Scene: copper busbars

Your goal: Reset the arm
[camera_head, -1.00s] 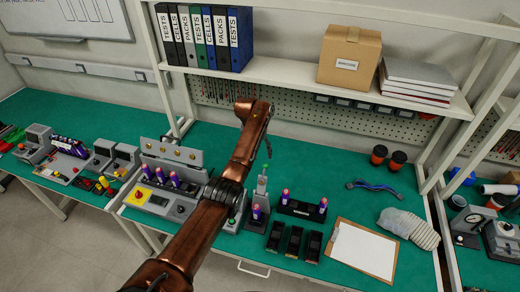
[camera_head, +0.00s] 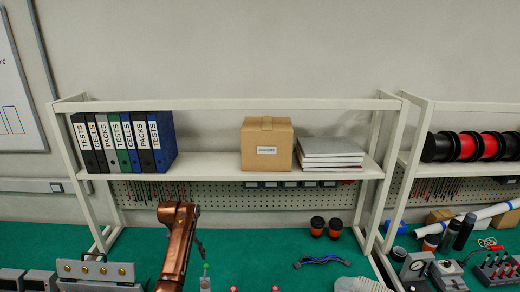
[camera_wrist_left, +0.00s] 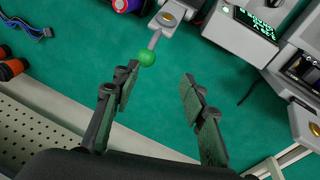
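My left arm (camera_head: 177,245), copper coloured, rises from the bottom of the head view with its elbow-like top in front of the shelf's lower edge. In the left wrist view my left gripper (camera_wrist_left: 160,82) is open, with its two dark fingers apart and only green bench top between them. A green ball knob (camera_wrist_left: 147,58) on a metal lever lies just beyond the fingertips, nearer the left finger in the picture, and is not held. A small green knob (camera_head: 206,268) also shows right of the arm in the head view. My right gripper is in neither view.
A white shelf (camera_head: 220,165) holds binders (camera_head: 125,143), a cardboard box (camera_head: 267,145) and stacked books (camera_head: 330,150).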

